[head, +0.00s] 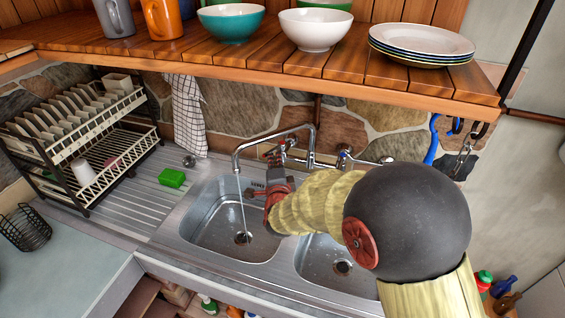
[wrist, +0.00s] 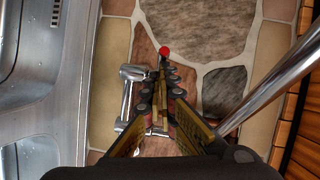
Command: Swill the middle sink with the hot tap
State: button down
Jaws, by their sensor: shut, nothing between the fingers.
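The steel sink unit shows a left basin (head: 215,226) and a right basin (head: 318,262) in the head view; my arm covers the strip between them, so I cannot tell which is the middle one. The tap spout (head: 262,139) reaches over the left basin, and a thin stream of water (head: 242,208) falls from it. The spout pipe also crosses the wrist view (wrist: 272,96). My gripper (head: 274,158) is shut and empty at the tap. In the wrist view my gripper (wrist: 162,84) points at a red knob (wrist: 164,50), beside a chrome fitting (wrist: 128,98). Whether it touches is unclear.
A wooden shelf (head: 235,75) with bowls and plates (head: 420,40) overhangs the tap. A dish rack (head: 85,135) and green sponge (head: 172,178) are on the left drainer. A checked towel (head: 188,115) hangs behind. Blue-handled hanging tools (head: 432,140) are at right.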

jog(key=shift+w+a+b, duration=0.45)
jog(key=shift+a+b, duration=0.35)
jog(key=shift+w+a+b, duration=0.45)
jog(key=shift+a+b, duration=0.3)
jog(key=shift+a, duration=0.05)
jog(key=shift+w+a+b, duration=0.45)
jog(key=shift+a+b, duration=0.35)
